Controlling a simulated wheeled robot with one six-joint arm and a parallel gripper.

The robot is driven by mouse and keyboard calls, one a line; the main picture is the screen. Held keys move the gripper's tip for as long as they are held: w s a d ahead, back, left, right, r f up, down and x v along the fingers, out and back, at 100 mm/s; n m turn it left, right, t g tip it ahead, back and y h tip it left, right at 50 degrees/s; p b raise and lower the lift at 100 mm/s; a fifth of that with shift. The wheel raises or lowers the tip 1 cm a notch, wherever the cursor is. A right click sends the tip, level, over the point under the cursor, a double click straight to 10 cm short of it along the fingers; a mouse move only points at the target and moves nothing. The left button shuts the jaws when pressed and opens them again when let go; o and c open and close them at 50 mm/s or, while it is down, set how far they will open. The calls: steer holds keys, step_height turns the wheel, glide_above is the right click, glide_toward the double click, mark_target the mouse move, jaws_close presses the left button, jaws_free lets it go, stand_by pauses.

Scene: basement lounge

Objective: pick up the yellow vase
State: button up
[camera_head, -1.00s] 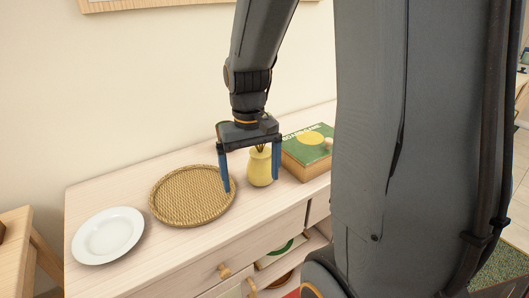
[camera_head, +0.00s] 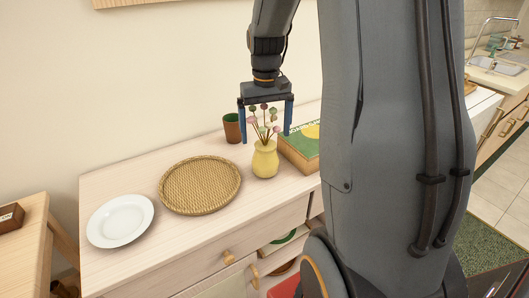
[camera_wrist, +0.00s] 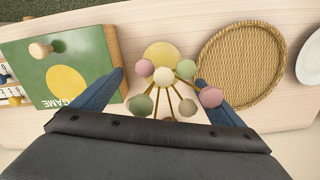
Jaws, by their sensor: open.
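The yellow vase (camera_head: 265,160) stands upright on the wooden dresser top, with several pink and green round flowers on thin stems rising from it. In the wrist view the vase (camera_wrist: 160,52) shows partly behind the flowers (camera_wrist: 163,77). My gripper (camera_head: 267,139) is open, with its blue fingers pointing down on either side of the flowers, above the vase body. In the wrist view the fingers (camera_wrist: 163,88) spread to the left and right of the flowers. Nothing is held.
A green game box (camera_head: 301,148) stands close right of the vase. A woven tray (camera_head: 200,186) lies to its left, with a white plate (camera_head: 120,221) farther left. A brown cup (camera_head: 232,128) stands behind the vase.

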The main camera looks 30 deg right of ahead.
mark_target(265, 144)
steer(key=f, duration=0.1)
steer(key=f+p, duration=0.1)
steer(key=f, duration=0.3)
steer(key=shift+s+a, duration=0.2)
steer(key=shift+s, duration=0.05)
steer(key=shift+c, duration=0.4)
steer(key=c, duration=1.4)
